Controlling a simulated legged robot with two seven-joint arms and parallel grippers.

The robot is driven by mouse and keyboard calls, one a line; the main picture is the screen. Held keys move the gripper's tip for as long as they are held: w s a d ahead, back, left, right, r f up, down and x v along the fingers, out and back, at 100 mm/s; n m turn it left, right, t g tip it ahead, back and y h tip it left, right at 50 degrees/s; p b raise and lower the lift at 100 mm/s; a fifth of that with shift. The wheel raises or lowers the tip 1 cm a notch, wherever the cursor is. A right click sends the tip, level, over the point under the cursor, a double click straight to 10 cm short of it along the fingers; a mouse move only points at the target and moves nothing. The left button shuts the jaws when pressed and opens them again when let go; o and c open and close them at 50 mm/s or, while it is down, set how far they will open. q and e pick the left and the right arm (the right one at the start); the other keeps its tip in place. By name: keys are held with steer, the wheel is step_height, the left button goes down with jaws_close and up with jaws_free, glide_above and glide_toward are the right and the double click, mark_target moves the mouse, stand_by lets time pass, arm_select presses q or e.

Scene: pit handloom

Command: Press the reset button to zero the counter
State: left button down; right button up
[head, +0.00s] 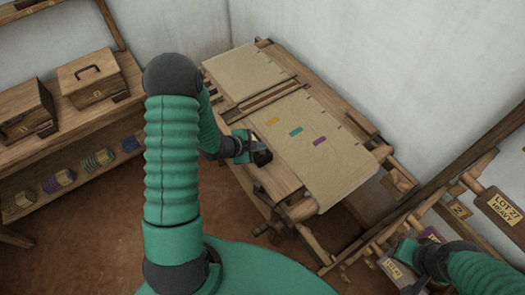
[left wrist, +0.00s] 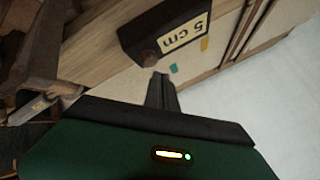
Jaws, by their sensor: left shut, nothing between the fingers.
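A dark box with a pale label reading "5 cm" (left wrist: 185,35), upside down, shows in the left wrist view; it looks like the counter. A small round brown knob (left wrist: 149,58), possibly the reset button, sits at its near lower corner. My left gripper (left wrist: 162,80) is shut and empty, its tips just below the knob; I cannot tell whether they touch it. In the head view my left gripper (head: 257,153) is at the loom's left side, and it largely hides the box. My right gripper (head: 402,250) is at the lower right, its fingers unclear.
The wooden loom (head: 283,195) carries beige cloth (head: 325,150) with yellow, teal and purple marks. A rack of pegs with a sign "LOT 27 HEAVY" (head: 503,207) stands at right. Shelves at left hold wooden boxes (head: 98,75) and yarn rolls (head: 97,160). Brown floor lies between.

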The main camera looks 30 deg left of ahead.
mark_target(260, 153)
arm_select(q)
steer(key=shift+f+b, duration=0.3)
steer(key=shift+f, duration=0.05)
steer(key=shift+s+f+b, duration=0.1)
steer(key=shift+f+b, duration=0.4)
steer(key=shift+f, duration=0.1)
stand_by(0.6)
steer(key=shift+r, duration=0.1)
steer(key=shift+r+p, duration=0.9)
step_height(260, 153, up, 5)
steer(key=p, duration=0.4)
steer(key=shift+r, duration=0.1)
stand_by(0.6)
